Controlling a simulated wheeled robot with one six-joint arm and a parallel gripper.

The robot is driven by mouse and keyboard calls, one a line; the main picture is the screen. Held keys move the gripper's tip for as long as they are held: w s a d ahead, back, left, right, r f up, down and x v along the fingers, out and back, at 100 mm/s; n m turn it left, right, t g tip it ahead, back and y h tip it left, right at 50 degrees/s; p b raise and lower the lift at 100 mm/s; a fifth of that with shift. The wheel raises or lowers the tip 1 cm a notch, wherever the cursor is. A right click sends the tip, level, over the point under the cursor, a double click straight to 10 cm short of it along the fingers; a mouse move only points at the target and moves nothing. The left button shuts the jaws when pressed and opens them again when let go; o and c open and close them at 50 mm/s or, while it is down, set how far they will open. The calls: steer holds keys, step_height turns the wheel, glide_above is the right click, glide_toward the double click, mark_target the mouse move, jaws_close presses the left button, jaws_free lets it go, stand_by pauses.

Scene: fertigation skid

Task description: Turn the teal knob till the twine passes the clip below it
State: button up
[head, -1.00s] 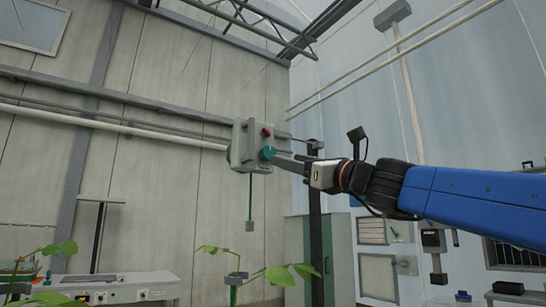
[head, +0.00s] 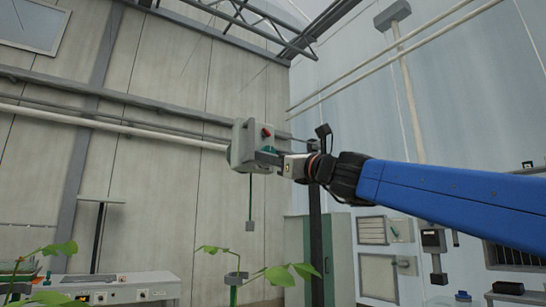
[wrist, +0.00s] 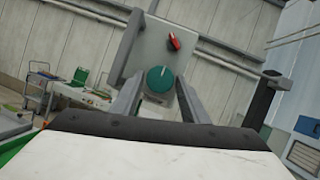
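The teal knob (wrist: 159,79) is on the front of a grey box (head: 240,146), below a red switch (wrist: 174,41). In the wrist view my gripper (wrist: 159,92) has one finger on each side of the knob. The fingers are apart; gaps show beside the knob, and I see no clear contact. In the head view my gripper (head: 268,157) covers most of the knob. Green twine (head: 250,195) hangs straight down from the box to a small grey clip (head: 250,226). The twine's end appears to be at the clip, too small to tell exactly.
Pipes (head: 110,119) run along the wall behind the box. A dark post (head: 315,240) stands right of the box, close behind my wrist. Leafy plants (head: 285,274) and a bench (head: 115,289) are below. The air around the box's left side is clear.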

steer(key=c, duration=0.6)
steer(key=shift+n, duration=0.5)
steer(key=n+g, duration=0.2)
steer(key=n, duration=0.2)
steer(key=n+g, duration=0.2)
steer(key=n, duration=0.3)
steer(key=n+g, duration=0.2)
steer(key=n, duration=0.3)
steer(key=shift+w+d+r+g+y, duration=0.2)
steer(key=shift+d+r+g+y, duration=0.1)
steer(key=shift+r, duration=0.1)
steer(key=n+h, duration=0.1)
steer(key=n, duration=0.2)
steer(key=n+h, duration=0.1)
steer(key=n, duration=0.1)
steer(key=shift+a+r+n+g+h, duration=0.1)
steer(key=shift+r+n+g+h, duration=0.2)
steer(key=shift+g, duration=0.1)
steer(key=n+h, duration=0.1)
steer(key=n, duration=0.1)
steer(key=n+h, duration=0.1)
steer(key=n, duration=0.1)
steer(key=shift+s+a+r+t+h, duration=0.1)
steer(key=shift+t+h, duration=0.2)
